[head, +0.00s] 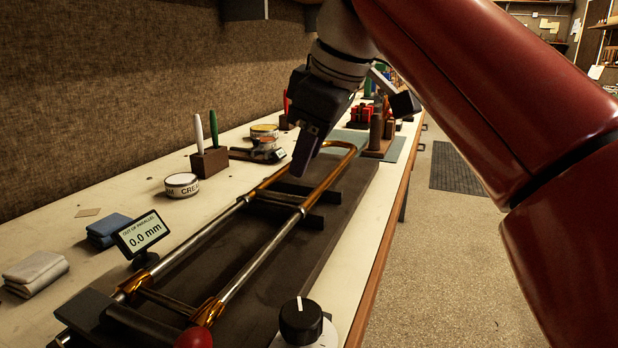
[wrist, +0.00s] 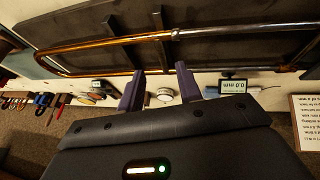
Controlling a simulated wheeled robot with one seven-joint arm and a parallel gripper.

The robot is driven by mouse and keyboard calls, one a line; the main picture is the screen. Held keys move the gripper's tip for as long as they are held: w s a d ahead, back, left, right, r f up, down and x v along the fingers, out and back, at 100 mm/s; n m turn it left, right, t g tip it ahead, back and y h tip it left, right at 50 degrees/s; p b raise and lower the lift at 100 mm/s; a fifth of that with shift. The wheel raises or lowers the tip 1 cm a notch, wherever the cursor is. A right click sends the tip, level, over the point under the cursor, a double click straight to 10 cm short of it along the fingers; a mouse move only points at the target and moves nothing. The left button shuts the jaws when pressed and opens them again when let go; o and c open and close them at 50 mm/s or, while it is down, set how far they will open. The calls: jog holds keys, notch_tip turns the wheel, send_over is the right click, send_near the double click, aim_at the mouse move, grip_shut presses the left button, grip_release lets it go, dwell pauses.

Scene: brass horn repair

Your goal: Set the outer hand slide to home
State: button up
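The outer hand slide (head: 325,183) is a long gold U-shaped tube pair with its bow at the far end of the dark bench fixture. Silver inner tubes (head: 240,281) show bare between it and the gold fittings (head: 208,311) at the near end. My gripper (head: 303,160) is over the far part of the slide. In the wrist view, the slide (wrist: 120,43) crosses above the two fingers (wrist: 160,78). The fingers are apart, with nothing clearly held between them. Whether a finger touches a tube cannot be told. A display (head: 142,233) reads "out of parallel 0.0 mm".
A dark fixture board (head: 262,262) carries the slide. A black dial (head: 300,318) and red knob (head: 193,338) are at the near end. Cloths (head: 36,272), a round tin (head: 181,185) and a brown block with tools (head: 209,161) stand to the left. Floor is free at right.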

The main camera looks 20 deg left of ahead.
aim_at(292, 196)
jog(key=b+x, duration=0.1)
jog(key=x, duration=0.6)
jog(key=shift+s+b, duration=0.1)
jog(key=shift+b, duration=0.25)
grip_shut()
